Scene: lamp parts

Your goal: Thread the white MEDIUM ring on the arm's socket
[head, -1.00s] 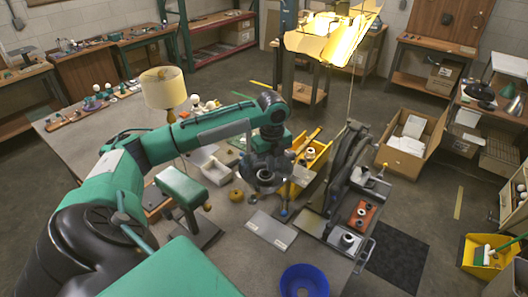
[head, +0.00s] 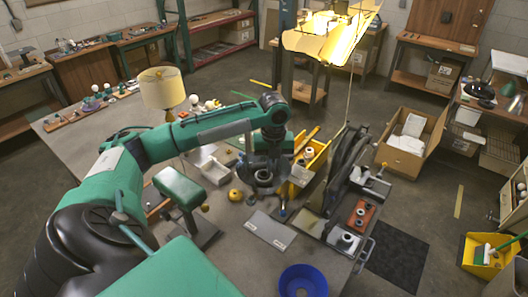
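My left gripper (head: 264,178) hangs over the middle of the workbench, just left of a yellow bin. Its fingers are dark and small, and I cannot tell whether they hold anything. Pale ring-like parts show in several places: one in the yellow bin (head: 309,153), one on a red block (head: 361,212) and one on a dark plate (head: 347,241) at the right. I cannot tell which is the white medium ring. The lamp arm's socket is not clearly recognisable. My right gripper is not in view.
A blue bowl (head: 303,281) stands at the front edge. A grey sheet (head: 270,230), a white tray (head: 210,163) and a small yellow round part (head: 236,195) lie near the gripper. A dark disc-shaped machine (head: 345,170) stands to the right. A table lamp (head: 162,88) stands behind my arm.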

